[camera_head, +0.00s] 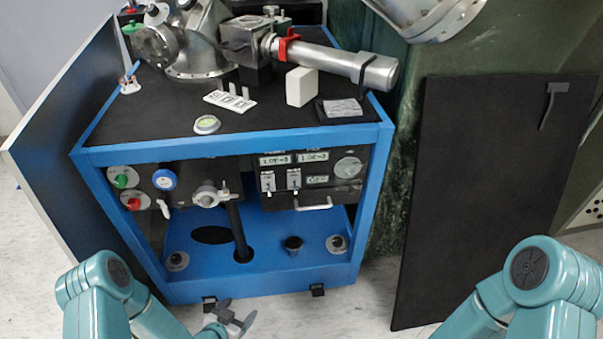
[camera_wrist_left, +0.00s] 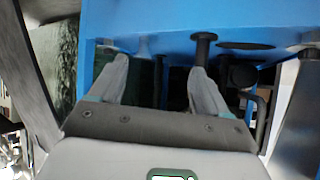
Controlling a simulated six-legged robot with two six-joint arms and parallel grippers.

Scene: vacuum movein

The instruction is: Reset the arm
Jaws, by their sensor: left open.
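My left gripper (camera_head: 232,319) is low in front of the blue cart, near its bottom front edge, partly cut off by the bottom of the head view. In the left wrist view its two grey fingers (camera_wrist_left: 156,72) stand apart with nothing between them. My left arm (camera_head: 97,290) comes in at the bottom left of the head view. My right arm (camera_head: 535,285) is bent at the bottom right, and its gripper is out of view.
The blue cart (camera_head: 230,149) carries metal vacuum parts (camera_head: 195,45) and a control panel (camera_head: 311,180). Its blue frame also fills the top of the left wrist view (camera_wrist_left: 270,22). An open door panel (camera_head: 70,140) stands left. A black panel (camera_head: 485,190) leans right. Pale floor (camera_head: 365,300) shows between.

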